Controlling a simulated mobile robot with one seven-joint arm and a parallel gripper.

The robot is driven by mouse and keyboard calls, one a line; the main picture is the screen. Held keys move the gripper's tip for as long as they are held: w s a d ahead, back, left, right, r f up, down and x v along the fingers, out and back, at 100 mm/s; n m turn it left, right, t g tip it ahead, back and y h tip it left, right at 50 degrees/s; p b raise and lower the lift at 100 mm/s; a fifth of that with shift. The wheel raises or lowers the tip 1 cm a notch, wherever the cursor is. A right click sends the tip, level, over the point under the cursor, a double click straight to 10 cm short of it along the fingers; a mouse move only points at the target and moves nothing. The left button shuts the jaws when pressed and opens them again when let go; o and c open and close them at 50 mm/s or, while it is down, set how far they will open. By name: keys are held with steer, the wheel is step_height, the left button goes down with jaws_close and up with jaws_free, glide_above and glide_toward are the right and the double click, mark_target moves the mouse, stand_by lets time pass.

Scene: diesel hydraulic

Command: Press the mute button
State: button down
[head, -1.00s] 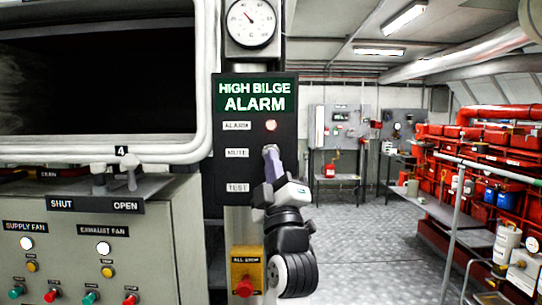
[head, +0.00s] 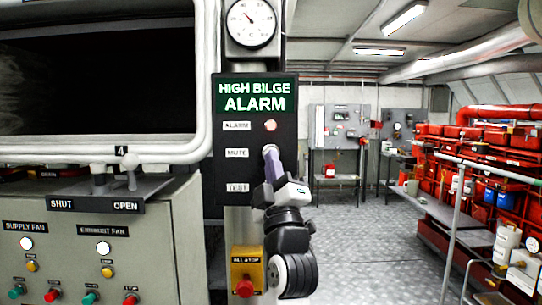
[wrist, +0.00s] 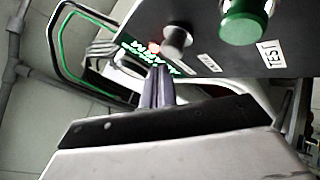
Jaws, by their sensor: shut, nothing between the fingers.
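The black HIGH BILGE ALARM panel (head: 228,180) has ALARM, MUTE and TEST labels down its left side.
The red alarm lamp (head: 270,126) is lit above my fingers. A large green button (wrist: 243,22) sits by the TEST label in the wrist view. Below the panel is a yellow ALL STOP box (head: 246,262) with a red button. A grey fan console (head: 100,240) stands left. Open floor lies right.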

steer(key=shift+w, duration=0.15)
stand_by(0.4)
steer(key=shift+w, duration=0.25)
steer(key=shift+w+b, duration=0.3)
steer(key=shift+w, duration=0.2)
stand_by(0.7)
stand_by(0.3)
steer(key=shift+s, duration=0.9)
steer(key=s, duration=0.5)
stand_by(0.5)
